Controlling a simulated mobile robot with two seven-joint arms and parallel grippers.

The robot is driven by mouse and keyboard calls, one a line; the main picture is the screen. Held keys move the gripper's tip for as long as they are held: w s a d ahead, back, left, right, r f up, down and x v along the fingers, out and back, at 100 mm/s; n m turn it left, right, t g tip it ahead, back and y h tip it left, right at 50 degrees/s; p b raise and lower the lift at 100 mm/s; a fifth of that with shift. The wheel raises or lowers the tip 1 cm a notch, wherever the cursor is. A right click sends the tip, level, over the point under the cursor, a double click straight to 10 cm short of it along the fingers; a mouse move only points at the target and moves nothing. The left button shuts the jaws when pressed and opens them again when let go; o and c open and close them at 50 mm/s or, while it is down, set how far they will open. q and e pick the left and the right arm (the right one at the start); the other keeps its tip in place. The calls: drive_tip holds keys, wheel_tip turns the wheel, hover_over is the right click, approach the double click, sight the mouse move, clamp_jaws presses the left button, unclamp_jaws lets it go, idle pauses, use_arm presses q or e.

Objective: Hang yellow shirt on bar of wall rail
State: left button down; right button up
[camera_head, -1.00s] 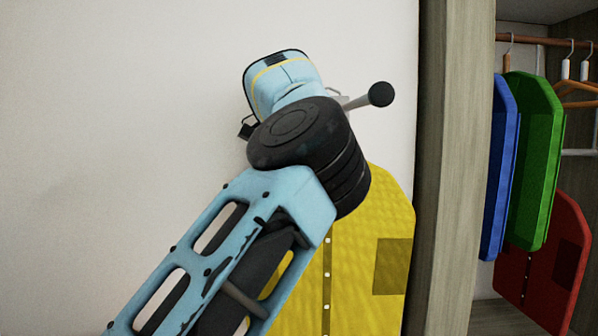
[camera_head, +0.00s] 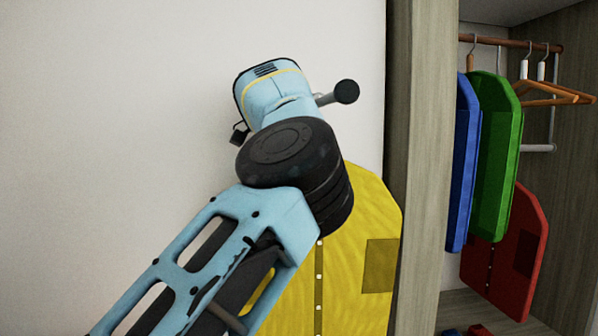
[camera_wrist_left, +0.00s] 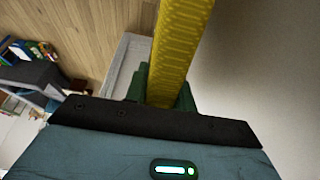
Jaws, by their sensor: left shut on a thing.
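The yellow shirt (camera_head: 370,220) hangs upright in the head view, partly behind my left arm. In the left wrist view the yellow shirt (camera_wrist_left: 182,45) is seen edge-on between the dark green fingers of my left gripper (camera_wrist_left: 161,88), which is shut on it. In the head view my arm hides these fingers and the shirt's top left part. The wall rail's bar (camera_head: 327,98), grey with a black round end, sticks out to the right behind my wrist, above the shirt. Its base is hidden. I cannot tell whether shirt and bar touch. My right gripper is out of view.
A wooden wardrobe panel (camera_head: 418,170) stands close right of the shirt. Inside the wardrobe are a blue shirt (camera_head: 464,165), a green shirt (camera_head: 497,155), a red shirt (camera_head: 510,255) and empty wooden hangers (camera_head: 550,95). The white wall (camera_head: 110,110) at left is clear.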

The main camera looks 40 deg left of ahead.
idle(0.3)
use_arm(q)
drive_tip(key=c, duration=1.1)
unclamp_jaws()
drive_tip(key=shift+v, duration=3.95)
